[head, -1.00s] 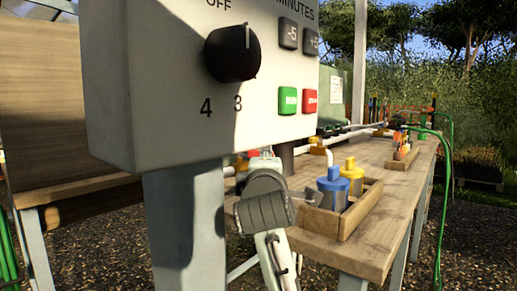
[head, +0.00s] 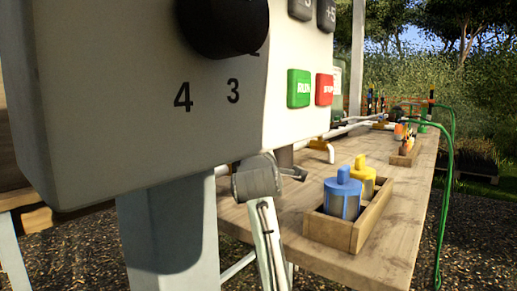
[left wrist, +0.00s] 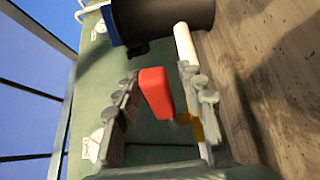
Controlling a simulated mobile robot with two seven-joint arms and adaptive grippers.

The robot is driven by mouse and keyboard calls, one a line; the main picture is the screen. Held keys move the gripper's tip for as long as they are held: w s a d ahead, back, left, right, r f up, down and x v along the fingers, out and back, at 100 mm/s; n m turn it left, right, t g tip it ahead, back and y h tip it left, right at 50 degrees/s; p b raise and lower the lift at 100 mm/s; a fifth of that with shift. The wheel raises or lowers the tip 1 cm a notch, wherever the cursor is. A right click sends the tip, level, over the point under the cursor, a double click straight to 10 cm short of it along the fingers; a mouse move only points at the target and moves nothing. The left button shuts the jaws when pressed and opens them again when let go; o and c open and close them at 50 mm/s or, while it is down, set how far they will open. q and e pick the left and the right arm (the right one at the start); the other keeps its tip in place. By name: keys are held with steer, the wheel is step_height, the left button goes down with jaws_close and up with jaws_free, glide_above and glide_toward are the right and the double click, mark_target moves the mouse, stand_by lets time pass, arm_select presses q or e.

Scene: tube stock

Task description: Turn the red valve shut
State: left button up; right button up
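In the left wrist view a red block-like valve handle (left wrist: 155,92) shows between the two fingers of my left gripper (left wrist: 158,80). The gripper is open, with a narrow gap visible on each side of the red handle. Whether the handle lies fully between the fingertips or beyond them I cannot tell. A white pipe (left wrist: 185,45) runs just past the right finger. In the head view the red valve cannot be made out. A grey arm part of mine shows below the control box, but no gripper is clear there. My right gripper is not in view.
A big control box (head: 130,130) with a black knob (head: 222,22) fills the head view's left and blocks much of the bench (head: 400,205). A wooden crate (head: 340,232) holds a blue-topped filter (head: 343,193) and a yellow-topped one (head: 362,172). A green hose (head: 450,165) hangs at right.

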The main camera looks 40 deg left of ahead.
arm_select(q)
steer(key=shift+x, duration=0.85)
jaws_close()
